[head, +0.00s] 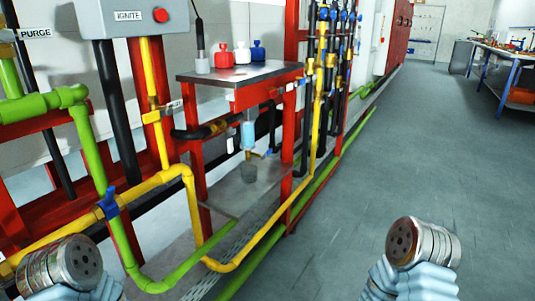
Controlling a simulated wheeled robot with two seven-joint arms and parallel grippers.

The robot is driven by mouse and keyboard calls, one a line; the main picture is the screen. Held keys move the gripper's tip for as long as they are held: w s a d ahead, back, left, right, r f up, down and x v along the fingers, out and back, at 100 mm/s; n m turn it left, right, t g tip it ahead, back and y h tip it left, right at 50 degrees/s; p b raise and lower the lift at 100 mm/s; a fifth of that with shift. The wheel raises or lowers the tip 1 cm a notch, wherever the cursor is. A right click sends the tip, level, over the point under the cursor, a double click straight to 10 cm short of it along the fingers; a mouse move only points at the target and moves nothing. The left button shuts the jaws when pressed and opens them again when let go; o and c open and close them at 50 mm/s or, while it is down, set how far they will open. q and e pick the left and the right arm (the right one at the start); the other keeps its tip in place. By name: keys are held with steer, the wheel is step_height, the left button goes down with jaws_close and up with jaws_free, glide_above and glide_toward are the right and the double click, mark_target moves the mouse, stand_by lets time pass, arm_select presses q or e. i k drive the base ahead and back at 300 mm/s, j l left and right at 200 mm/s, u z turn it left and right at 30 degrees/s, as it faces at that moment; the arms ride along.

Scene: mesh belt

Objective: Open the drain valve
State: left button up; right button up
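No label reading drain shows, so I cannot tell for sure which valve is the drain valve. Under the red-framed stand hangs a clear and light-blue bowl (248,134). A small brass fitting (262,153) with a bit of blue sits just below it, too small to tell its handle position. Metal, round-ended parts of my two arms show at the bottom left and bottom right, far from the stand. No gripper fingers are visible on either side.
A blue-handled valve (108,203) sits on the green pipe at left. A yellow-pipe valve (165,110) is below the IGNITE box (125,18). Yellow and green pipes (225,255) run low before the stand. The grey floor (400,150) at right is open.

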mark_target(269, 152)
steer(key=i+l+u, duration=0.15)
steer(key=l, duration=0.25)
steer(key=i+l+u, duration=0.2)
steer(key=l, duration=0.15)
steer(key=l+u, duration=0.15)
steer(key=l, duration=0.25)
